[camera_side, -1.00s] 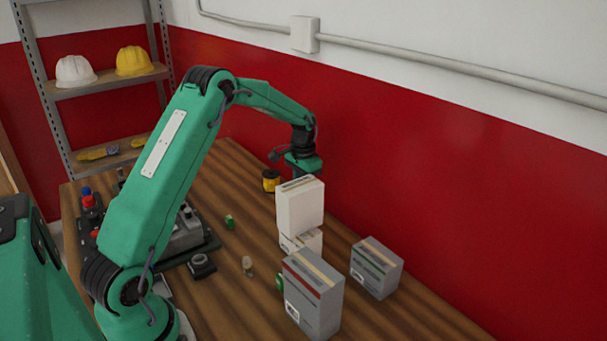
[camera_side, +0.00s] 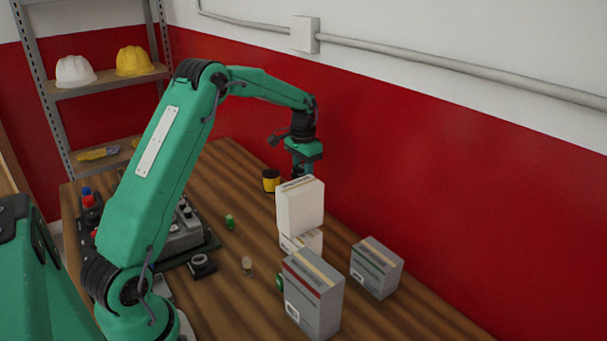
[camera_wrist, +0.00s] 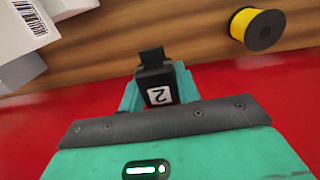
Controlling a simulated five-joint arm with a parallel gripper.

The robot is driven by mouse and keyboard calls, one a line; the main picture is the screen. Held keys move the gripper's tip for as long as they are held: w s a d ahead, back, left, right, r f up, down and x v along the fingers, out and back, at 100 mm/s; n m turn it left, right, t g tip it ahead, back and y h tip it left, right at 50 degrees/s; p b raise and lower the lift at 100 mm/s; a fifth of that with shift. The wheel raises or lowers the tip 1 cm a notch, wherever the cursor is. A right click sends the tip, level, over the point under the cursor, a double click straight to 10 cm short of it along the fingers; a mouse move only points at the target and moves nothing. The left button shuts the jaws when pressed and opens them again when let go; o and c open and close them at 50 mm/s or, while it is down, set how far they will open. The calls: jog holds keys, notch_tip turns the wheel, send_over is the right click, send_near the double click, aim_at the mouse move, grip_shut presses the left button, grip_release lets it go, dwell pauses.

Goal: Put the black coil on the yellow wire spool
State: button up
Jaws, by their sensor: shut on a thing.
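My gripper (camera_wrist: 158,90) is shut on the black coil (camera_wrist: 152,75), a small black block with a white label reading "2", in the wrist view. In the side view my gripper (camera_side: 303,165) hangs behind the white boxes, and the coil is hidden there. The yellow wire spool (camera_wrist: 236,25) with black ends lies at the upper right of the wrist view, apart from the coil. In the side view the spool (camera_side: 271,181) stands upright on the table, just left of my gripper and the stacked boxes.
A white box (camera_side: 300,207) is stacked on another (camera_side: 312,242), close in front of my gripper. Grey boxes (camera_side: 312,305) (camera_side: 377,268) stand nearer. The red wall (camera_side: 400,180) is close behind my gripper. Small green parts and a control unit (camera_side: 185,235) lie left.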

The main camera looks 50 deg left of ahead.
jog(key=r+m, duration=0.1)
jog(key=m, duration=0.1)
jog(key=a+r+m, duration=0.1)
jog(key=m, duration=0.1)
jog(key=shift+m, duration=0.4)
jog(key=m, duration=0.1)
jog(key=r+m, duration=0.1)
jog(key=m, duration=0.2)
jog(key=shift+a+r, duration=0.35)
jog(key=shift+a, duration=0.05)
jog(key=r+m, duration=0.1)
jog(key=m, duration=0.2)
jog(key=a+r+m, duration=0.1)
jog(key=m, duration=0.2)
jog(key=r+m, duration=0.1)
jog(key=m, duration=0.2)
jog(key=shift+a+r+m, duration=0.25)
jog(key=shift+r+m, duration=0.05)
send_over(273, 175)
notch_tip(273, 175, down, 7)
jog(key=shift+a, duration=0.1)
